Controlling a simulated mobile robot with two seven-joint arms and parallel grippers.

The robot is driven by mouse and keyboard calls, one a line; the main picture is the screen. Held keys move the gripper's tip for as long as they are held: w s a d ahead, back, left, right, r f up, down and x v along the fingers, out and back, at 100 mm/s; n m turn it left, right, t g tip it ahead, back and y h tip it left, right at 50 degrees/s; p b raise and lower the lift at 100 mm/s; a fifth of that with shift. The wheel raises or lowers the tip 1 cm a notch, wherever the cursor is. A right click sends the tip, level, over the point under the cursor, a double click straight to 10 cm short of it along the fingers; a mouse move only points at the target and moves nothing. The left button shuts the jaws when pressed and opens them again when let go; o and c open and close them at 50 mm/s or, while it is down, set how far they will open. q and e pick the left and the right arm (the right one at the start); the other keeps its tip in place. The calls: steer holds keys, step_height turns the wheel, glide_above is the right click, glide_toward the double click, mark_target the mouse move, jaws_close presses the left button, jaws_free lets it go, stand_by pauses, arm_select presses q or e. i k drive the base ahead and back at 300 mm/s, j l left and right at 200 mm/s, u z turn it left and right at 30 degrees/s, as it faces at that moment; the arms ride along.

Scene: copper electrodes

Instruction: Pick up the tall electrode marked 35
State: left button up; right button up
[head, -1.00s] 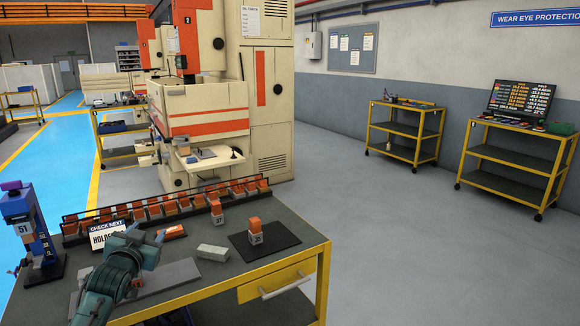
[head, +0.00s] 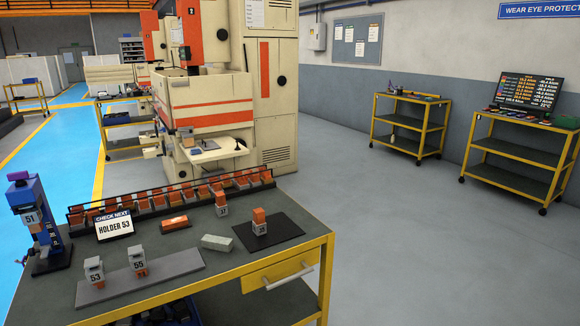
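On the black mat (head: 285,236) at the table's right stands an upright electrode (head: 259,221), an orange copper block on a grey holder. Its small label seems to read 35, but is hard to read. A similar electrode (head: 221,203), apparently marked 37, stands behind it to the left, by the rack. Grey holders marked 53 (head: 95,272) and 55 (head: 138,260) stand on a grey plate (head: 178,262) at the front left. Neither of my grippers is in the head view.
A rack (head: 158,210) with several orange-topped electrodes runs along the table's back edge. A sign reading HOLDER 53 (head: 115,227), an orange block (head: 174,223), a pale block (head: 217,242) and a blue device marked 51 (head: 38,220) also stand there. The table's front right is clear.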

mark_target(259, 225)
steer(key=i+u, duration=0.1)
steer(key=u, duration=0.4)
steer(key=i+u, duration=0.1)
steer(key=u, duration=0.85)
steer(key=i+l+u, duration=0.1)
steer(key=u, duration=0.4)
steer(key=i+l+z, duration=0.1)
steer(key=l+z, duration=0.3)
steer(key=l, duration=0.75)
